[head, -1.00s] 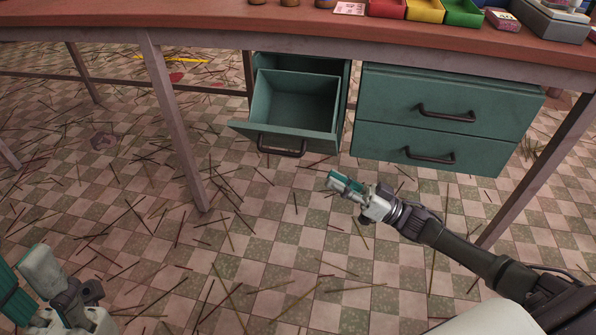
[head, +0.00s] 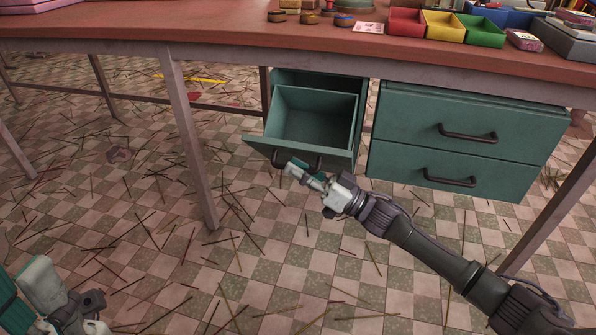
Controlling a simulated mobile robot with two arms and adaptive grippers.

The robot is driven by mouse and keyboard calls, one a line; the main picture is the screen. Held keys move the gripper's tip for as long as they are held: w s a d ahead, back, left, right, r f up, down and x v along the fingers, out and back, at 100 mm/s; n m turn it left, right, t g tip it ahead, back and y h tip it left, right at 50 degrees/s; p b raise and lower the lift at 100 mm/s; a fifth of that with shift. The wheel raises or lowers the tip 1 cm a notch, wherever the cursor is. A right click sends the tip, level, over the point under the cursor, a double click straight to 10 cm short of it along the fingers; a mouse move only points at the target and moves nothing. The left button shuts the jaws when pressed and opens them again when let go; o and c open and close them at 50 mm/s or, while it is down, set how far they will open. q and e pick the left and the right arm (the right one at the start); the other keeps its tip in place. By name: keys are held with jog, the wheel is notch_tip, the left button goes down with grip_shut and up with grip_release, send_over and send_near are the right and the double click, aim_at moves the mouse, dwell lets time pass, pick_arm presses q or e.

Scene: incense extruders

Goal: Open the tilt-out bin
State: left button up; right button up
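The tilt-out bin (head: 311,125) is a teal box under the workbench, left of two teal drawers. It is tilted forward out of its housing, and its empty-looking inside shows. A dark bar handle (head: 283,160) is on its front. My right gripper (head: 292,168) is at this handle, its fingertips overlapping the handle in the picture. I cannot tell whether they touch it or whether the fingers are open. My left gripper (head: 40,285) is at the lower left corner, far from the bin and partly cut off by the frame edge.
Two closed drawers (head: 462,140) with dark handles hang right of the bin. The bench top (head: 215,28) carries red, yellow, green and blue trays and small round tins. A bench leg (head: 190,140) stands left of the bin. Thin sticks litter the checkered floor.

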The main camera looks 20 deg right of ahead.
grip_shut()
dwell(0.3)
